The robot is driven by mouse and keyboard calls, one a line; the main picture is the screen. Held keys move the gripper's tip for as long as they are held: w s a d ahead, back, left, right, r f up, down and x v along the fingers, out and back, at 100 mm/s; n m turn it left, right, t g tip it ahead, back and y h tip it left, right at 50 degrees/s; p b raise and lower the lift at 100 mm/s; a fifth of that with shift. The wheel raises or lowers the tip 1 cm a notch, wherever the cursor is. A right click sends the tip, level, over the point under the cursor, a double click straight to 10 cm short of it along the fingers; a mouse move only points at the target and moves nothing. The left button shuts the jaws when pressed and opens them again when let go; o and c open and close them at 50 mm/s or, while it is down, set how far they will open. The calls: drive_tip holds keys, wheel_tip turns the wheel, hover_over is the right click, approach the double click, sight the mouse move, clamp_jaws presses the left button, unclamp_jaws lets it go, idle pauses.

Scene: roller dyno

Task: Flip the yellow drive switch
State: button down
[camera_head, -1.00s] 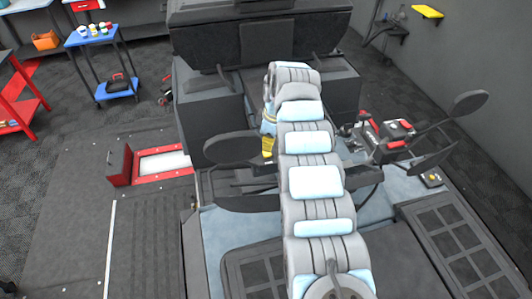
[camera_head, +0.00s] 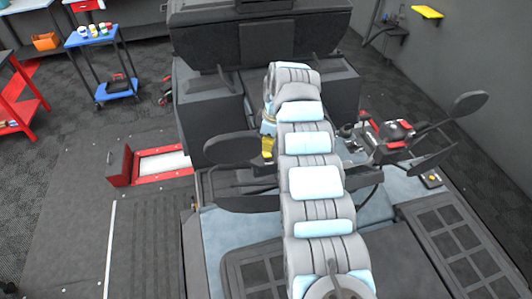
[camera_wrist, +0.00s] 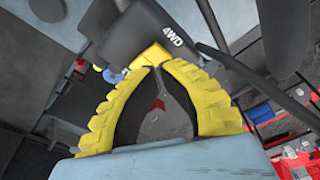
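The yellow drive switch (camera_wrist: 151,56) sticks out below a dark box marked "4WD" (camera_wrist: 172,37) in the wrist view. My gripper (camera_wrist: 158,69) has two curved yellow fingers with black inner faces. Their tips come together just at the switch, and the space between the fingers is empty except for floor seen through it. I cannot tell whether the tips touch the switch. In the head view my arm hides the switch, and only a bit of my yellow gripper (camera_head: 267,147) shows at its left side.
A dark round-ended part (camera_head: 232,148) lies left of my arm. A red and black unit (camera_head: 388,132) and dark mirror-like discs (camera_head: 470,105) stand to the right. A blue cart (camera_head: 105,65) and a red shelf (camera_head: 22,95) stand at the far left. Dark bars cross the wrist view's right side.

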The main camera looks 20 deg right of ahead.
sight(267, 155)
drive_tip(key=shift+f+b, duration=0.9)
drive_tip(key=shift+f, duration=1)
idle(1.4)
drive_tip(key=shift+r, duration=3.55)
